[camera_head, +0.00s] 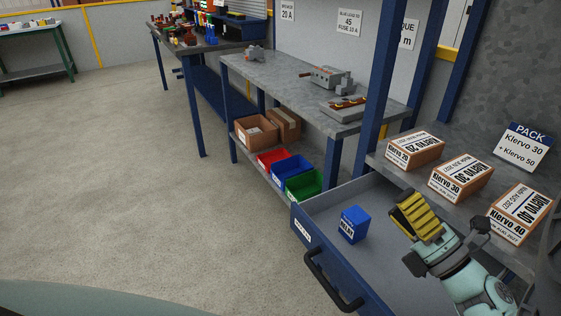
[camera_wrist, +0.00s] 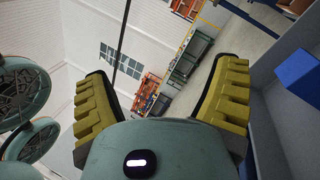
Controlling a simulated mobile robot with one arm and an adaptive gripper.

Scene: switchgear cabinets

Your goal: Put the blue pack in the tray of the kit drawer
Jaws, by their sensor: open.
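The blue pack (camera_head: 354,224) is a small upright box with a white label. It stands on the grey floor of the open drawer (camera_head: 330,204), near its front left part. The drawer has a blue front with a dark handle. No separate tray inside it can be made out. My gripper (camera_head: 408,212), with yellow ribbed pads, is just right of the pack and apart from it, over the drawer. In the wrist view my gripper (camera_wrist: 165,78) is open with nothing between its fingers. A blue block at the right edge there looks like the pack (camera_wrist: 302,72).
Boxes marked Klervo 20 (camera_head: 414,150), Klervo 30 (camera_head: 461,178) and Klervo 40 (camera_head: 520,212) stand on the bench behind the drawer. A PACK sign (camera_head: 524,146) names Klervo 30 and 50. A blue post (camera_head: 378,90) rises behind the drawer. Coloured bins (camera_head: 303,184) sit left.

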